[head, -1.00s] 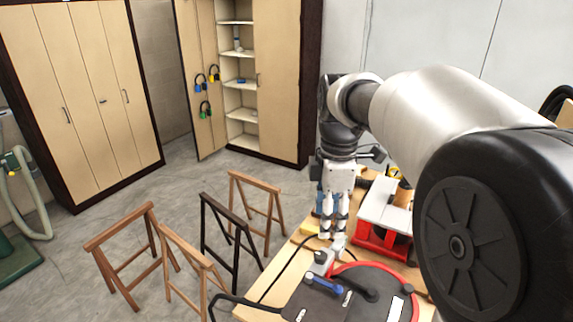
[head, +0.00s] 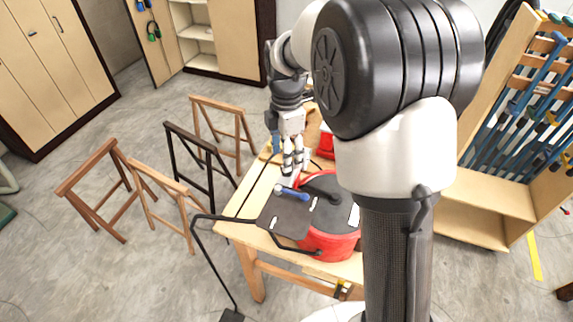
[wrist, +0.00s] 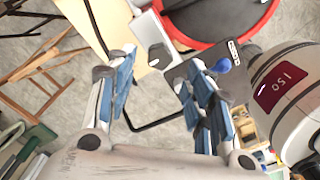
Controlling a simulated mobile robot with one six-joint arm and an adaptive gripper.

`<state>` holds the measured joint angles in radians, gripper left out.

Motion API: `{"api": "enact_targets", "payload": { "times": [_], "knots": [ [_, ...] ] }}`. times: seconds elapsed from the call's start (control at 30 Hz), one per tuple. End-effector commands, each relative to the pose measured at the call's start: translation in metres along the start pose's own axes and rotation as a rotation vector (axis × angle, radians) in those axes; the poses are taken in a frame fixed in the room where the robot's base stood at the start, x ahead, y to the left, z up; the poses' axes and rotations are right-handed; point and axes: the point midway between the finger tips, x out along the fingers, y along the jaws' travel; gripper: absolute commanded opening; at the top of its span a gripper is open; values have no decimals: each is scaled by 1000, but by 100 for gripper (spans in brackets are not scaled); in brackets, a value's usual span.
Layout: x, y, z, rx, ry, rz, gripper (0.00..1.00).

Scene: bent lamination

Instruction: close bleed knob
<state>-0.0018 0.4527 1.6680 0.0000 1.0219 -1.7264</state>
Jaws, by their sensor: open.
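A small dark knob (wrist: 158,56) sits on a pale box (wrist: 146,34) at the bench edge, in the upper middle of the wrist view. In the head view the knob is hard to make out near my fingers. My gripper (head: 291,172) points down over the bench beside the red vessel (head: 330,243). In the wrist view my gripper (wrist: 161,62) is open, with blue-padded fingers left and right of the knob in the picture. Nothing is held. I cannot tell whether the fingers touch the knob. A blue handle (head: 292,193) lies on the dark plate (head: 284,212) close by.
The wooden bench (head: 242,230) carries the vessel. Black hoses and cables (head: 215,217) run around its edge. Wooden trestles (head: 90,190) stand on the floor to the left, with a tool rack (head: 520,130) at right. Cabinets (head: 45,75) stand behind.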

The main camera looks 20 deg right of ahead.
Motion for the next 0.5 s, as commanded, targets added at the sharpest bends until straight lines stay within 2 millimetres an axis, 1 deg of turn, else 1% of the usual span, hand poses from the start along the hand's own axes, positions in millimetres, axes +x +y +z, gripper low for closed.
{"api": "enact_targets", "payload": {
  "times": [0.03,0.1,0.2,0.33,0.5],
  "knots": [
    [11,-1,0,0,1,-3,48],
    [22,-1,0,0,1,-3,48],
    [35,0,0,0,0,-1,48],
    [45,0,0,0,0,0,48],
    [49,0,0,0,0,1,48]
  ]
}}
